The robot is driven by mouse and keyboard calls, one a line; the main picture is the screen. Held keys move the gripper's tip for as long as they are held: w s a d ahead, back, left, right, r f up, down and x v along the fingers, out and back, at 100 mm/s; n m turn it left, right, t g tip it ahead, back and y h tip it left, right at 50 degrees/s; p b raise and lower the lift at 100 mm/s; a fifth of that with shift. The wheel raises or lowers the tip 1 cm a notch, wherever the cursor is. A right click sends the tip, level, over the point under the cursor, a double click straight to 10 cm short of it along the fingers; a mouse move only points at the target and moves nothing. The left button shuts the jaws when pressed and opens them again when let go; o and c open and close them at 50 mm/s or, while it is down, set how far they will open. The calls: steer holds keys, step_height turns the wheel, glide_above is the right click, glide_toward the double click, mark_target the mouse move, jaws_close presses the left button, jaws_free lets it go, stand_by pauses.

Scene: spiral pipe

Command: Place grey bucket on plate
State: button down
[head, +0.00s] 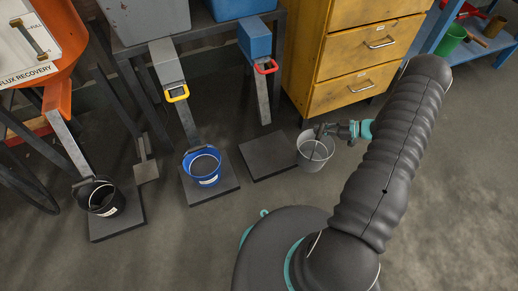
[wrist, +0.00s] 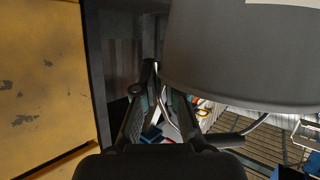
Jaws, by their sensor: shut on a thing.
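The grey bucket (head: 316,154) is at the right end of the empty dark plate (head: 262,160) in the head view. It overlaps the plate's right edge in the picture; I cannot tell its height above the floor. My gripper (head: 324,131) reaches in from the right and is shut at the bucket's upper edge. In the wrist view the grey bucket (wrist: 245,50) fills the upper right, and my gripper (wrist: 158,92) is closed beside its rim. A thin metal strip, perhaps the handle, shows by the fingers. The exact grasp point is unclear.
A blue bucket (head: 203,168) and a black bucket (head: 101,199) stand on plates to the left. A yellow drawer cabinet (head: 350,55) is behind the grey bucket. Chutes with yellow and red (head: 266,66) ends hang above the plates. The floor in front is clear.

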steer(key=w+a, duration=0.3)
steer(key=a, duration=0.5)
steer(key=w+a+f, duration=0.1)
steer(key=w+a, duration=0.2)
steer(key=a, duration=0.5)
steer(key=shift+w+a+f, duration=0.2)
steer(key=shift+w+a, duration=0.2)
steer(key=shift+f, duration=0.1)
steer(key=shift+f+b, duration=0.1)
steer(key=shift+b, duration=0.25)
steer(key=c, duration=1.3)
jaws_free()
steer(key=shift+o, duration=0.2)
